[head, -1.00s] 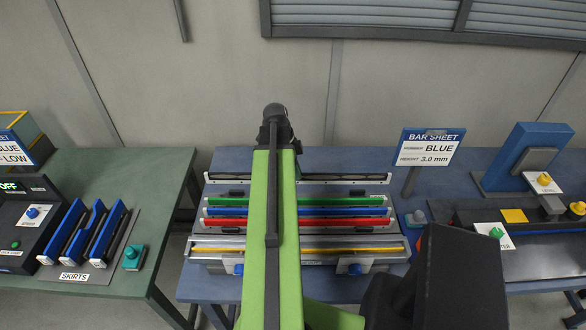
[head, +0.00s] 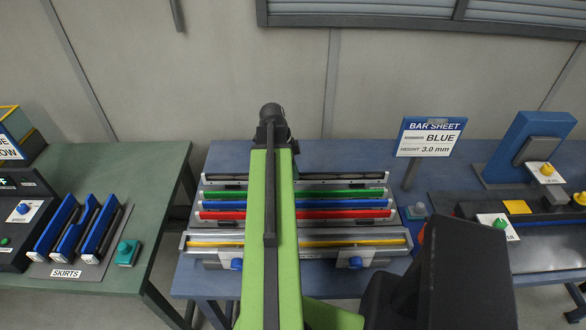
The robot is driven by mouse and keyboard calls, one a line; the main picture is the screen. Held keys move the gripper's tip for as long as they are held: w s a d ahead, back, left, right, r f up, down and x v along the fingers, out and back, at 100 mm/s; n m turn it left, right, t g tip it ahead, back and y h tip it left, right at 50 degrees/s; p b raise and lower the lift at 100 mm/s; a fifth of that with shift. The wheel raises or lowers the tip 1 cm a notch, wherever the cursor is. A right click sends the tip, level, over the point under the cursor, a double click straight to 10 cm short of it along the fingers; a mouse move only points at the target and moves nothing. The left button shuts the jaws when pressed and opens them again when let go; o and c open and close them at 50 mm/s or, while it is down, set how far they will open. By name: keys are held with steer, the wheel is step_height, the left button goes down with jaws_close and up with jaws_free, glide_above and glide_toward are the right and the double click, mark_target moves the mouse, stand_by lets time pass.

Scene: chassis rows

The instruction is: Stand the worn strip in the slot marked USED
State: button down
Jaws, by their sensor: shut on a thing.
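No strip can be picked out as the worn one, and I read no USED mark in view. On the blue bench, a rack holds long green (head: 340,193), blue (head: 340,204) and red (head: 345,214) strips lying side by side. A yellow strip (head: 350,242) lies in a grey chassis in front of them. My green arm rises up the middle and covers part of these rows. Its jaws, and anything in them, do not show. A dark block at lower right seems to be part of my arm.
On the green table at left, a holder marked SKIRTS (head: 67,273) has blue uprights, with a teal button (head: 126,251) beside it. A BAR SHEET sign (head: 430,136) reads BLUE, 3.0 mm. A blue press (head: 528,143) stands at right. A gap separates the two tables.

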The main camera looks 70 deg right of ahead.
steer(key=shift+f+b, duration=1.05)
stand_by(0.5)
steer(key=shift+f+b, duration=1.1)
steer(key=shift+b, duration=0.05)
steer(key=c, duration=1.4)
jaws_free()
steer(key=shift+r, duration=0.1)
steer(key=shift+w+r+p, duration=0.1)
steer(key=shift+r+p, duration=0.4)
steer(key=shift+p, duration=0.1)
steer(key=p+v, duration=1.5)
steer(key=v, duration=0.1)
steer(key=shift+r+p, duration=0.2)
steer(key=shift+p, duration=0.2)
steer(key=shift+w, duration=0.1)
